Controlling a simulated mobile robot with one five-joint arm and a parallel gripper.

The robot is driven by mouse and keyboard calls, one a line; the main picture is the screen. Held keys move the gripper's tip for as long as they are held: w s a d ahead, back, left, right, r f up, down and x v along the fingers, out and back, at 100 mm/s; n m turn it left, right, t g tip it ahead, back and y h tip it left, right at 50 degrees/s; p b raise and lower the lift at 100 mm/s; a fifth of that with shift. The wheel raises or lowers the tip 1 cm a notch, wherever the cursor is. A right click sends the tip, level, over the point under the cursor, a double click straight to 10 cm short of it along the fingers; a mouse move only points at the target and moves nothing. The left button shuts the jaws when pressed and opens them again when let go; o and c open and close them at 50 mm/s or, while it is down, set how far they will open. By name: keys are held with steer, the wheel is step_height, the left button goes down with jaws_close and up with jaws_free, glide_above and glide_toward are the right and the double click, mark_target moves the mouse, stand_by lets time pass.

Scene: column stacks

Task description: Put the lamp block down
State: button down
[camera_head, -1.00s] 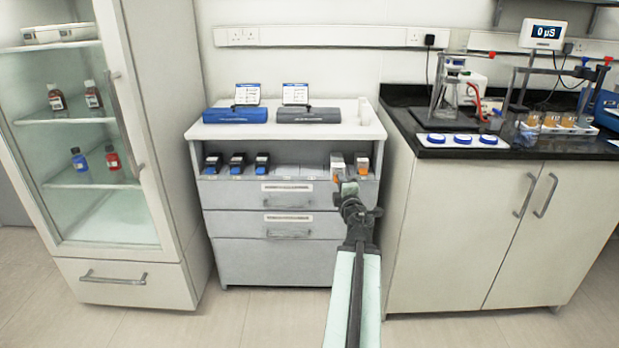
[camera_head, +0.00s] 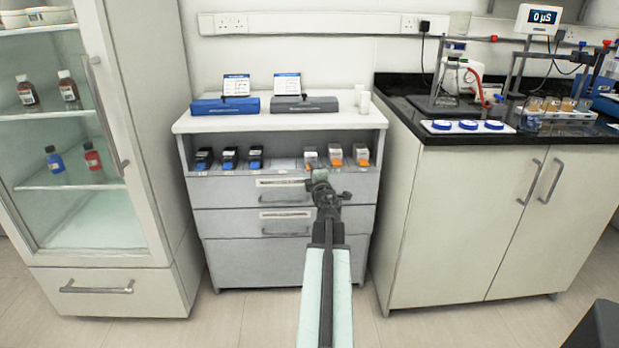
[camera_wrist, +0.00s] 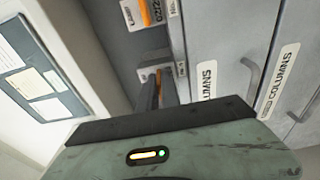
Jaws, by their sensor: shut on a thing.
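The grey cabinet (camera_head: 285,220) has an open shelf with several dark blue-tipped columns (camera_head: 229,157) on the left and three orange-tipped columns (camera_head: 336,156) on the right. Bare shelf room (camera_head: 283,165) lies between them. A glass-door cabinet stands left, a black bench (camera_head: 460,140) right.

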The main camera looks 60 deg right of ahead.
steer(key=shift+w+a, duration=0.2)
steer(key=shift+w, duration=0.05)
steer(key=c, duration=2)
jaws_free()
steer(key=shift+f, duration=0.15)
steer(key=o, duration=0.4)
steer(key=shift+o, duration=0.2)
